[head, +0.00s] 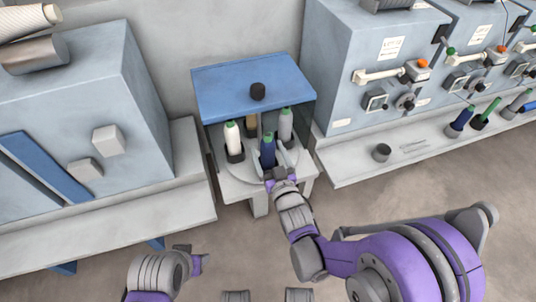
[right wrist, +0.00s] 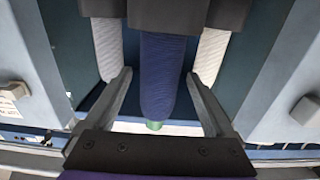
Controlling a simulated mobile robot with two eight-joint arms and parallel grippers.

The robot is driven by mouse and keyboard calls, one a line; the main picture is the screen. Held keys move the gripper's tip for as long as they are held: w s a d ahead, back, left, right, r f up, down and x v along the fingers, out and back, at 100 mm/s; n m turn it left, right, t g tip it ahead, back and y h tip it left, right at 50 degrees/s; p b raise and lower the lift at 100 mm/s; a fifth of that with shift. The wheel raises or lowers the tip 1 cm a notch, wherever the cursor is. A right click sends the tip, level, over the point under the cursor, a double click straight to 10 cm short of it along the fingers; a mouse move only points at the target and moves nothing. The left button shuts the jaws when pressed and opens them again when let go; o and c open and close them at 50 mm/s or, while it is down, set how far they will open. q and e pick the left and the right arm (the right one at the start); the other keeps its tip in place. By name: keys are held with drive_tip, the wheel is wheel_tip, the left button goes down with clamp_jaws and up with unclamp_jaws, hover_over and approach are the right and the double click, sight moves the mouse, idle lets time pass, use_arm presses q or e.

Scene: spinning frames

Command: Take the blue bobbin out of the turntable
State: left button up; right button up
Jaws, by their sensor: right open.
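The blue bobbin (head: 267,148) stands upright with a green tip at the front of the round turntable (head: 238,174), under a blue-topped stand. My right gripper (head: 273,160) reaches in from the front and is open. In the right wrist view the blue bobbin (right wrist: 163,70) lies between the two open fingers (right wrist: 158,76), its green tip nearest the palm; I cannot tell whether either finger touches it. My left gripper (head: 198,263) is at the lower left, away from the turntable; its jaws are not clear.
A white bobbin (head: 233,138) and a grey bobbin (head: 286,124) stand on the turntable beside the blue one; a tan one (head: 252,125) is behind. The blue top (head: 225,85) overhangs them. Spinning machines (head: 340,60) stand at the right, a grey cabinet (head: 60,110) at the left.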

drive_tip(key=x, duration=0.3)
drive_tip(key=shift+w, duration=0.25)
clamp_jaws()
